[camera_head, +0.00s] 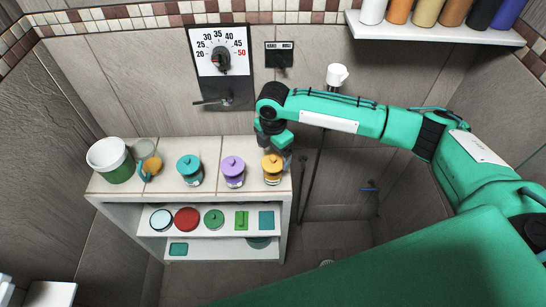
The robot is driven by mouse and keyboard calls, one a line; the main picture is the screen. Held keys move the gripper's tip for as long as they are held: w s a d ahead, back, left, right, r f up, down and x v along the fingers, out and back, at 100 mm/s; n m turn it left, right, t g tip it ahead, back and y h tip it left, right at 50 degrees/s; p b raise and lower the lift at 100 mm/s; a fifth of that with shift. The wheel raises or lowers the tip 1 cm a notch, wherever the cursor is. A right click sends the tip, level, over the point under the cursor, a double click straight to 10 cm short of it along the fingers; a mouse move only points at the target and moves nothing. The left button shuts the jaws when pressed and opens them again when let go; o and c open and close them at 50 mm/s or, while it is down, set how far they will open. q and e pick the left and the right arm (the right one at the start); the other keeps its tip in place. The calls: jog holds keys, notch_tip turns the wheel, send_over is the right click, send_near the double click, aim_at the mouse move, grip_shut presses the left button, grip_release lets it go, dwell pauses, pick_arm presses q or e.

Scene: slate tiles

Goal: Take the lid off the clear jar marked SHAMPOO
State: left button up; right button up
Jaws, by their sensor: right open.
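Three lidded jars stand upright in a row on top of the white shelf unit: a teal-lidded jar (190,169), a purple-lidded jar (233,171) and a yellow-lidded jar (272,168). All three lids are on. Their labels are too small to read, so I cannot tell which is marked SHAMPOO. My right gripper (282,157) comes in from the right and points down at the yellow-lidded jar, close behind its lid. It is open; I cannot tell whether it touches the jar. My left gripper is not in view.
The shelf unit (141,212) also bears a green and white tub (111,161) and a clear cup (146,156) at its left end. Colored lids and boxes lie on its lower shelves. A wall shelf (440,28) with bottles hangs at the upper right. A lever (212,101) juts from the wall.

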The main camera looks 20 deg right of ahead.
aim_at(273, 161)
jog(key=shift+f+p, duration=0.3)
jog(key=shift+f, duration=1.15)
jog(key=c, duration=1.1)
jog(key=shift+o, duration=0.2)
jog(key=shift+r, duration=0.1)
